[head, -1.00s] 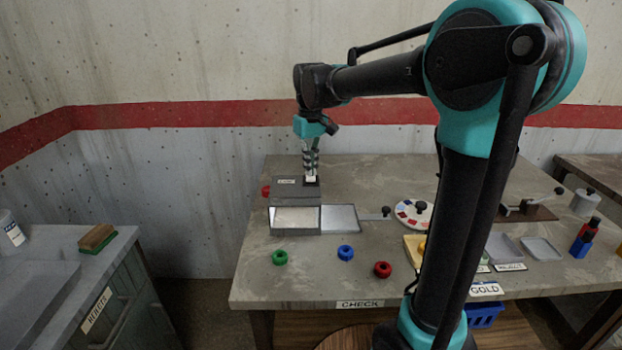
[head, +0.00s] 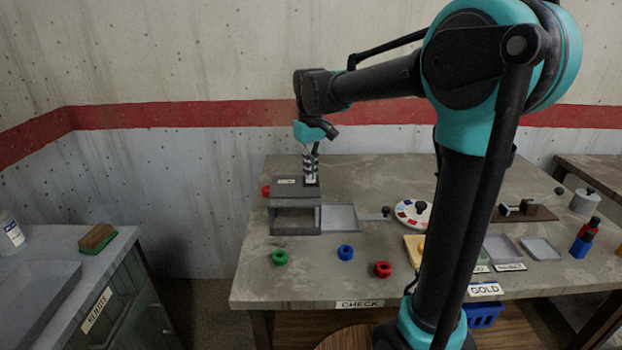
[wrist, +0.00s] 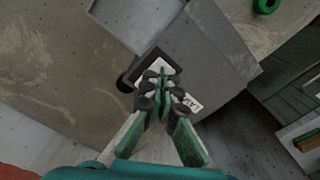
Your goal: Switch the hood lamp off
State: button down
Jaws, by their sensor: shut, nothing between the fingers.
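The hood (head: 283,213) is a grey box at the back left of the table, and its open front is dark inside. A small label (head: 287,181) sits on its top; in the wrist view the label (wrist: 193,103) reads roughly "LAMP". Beside it is the lamp switch (wrist: 158,63), a pale piece in a dark frame, partly hidden by my fingers. My gripper (head: 311,176) points down at the switch from above, shut and empty. In the wrist view my fingertips (wrist: 162,78) lie over the switch; whether they touch it I cannot tell.
Green (head: 280,257), blue (head: 345,252) and red (head: 383,269) rings lie in front.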

jog(key=shift+r, duration=3.5)
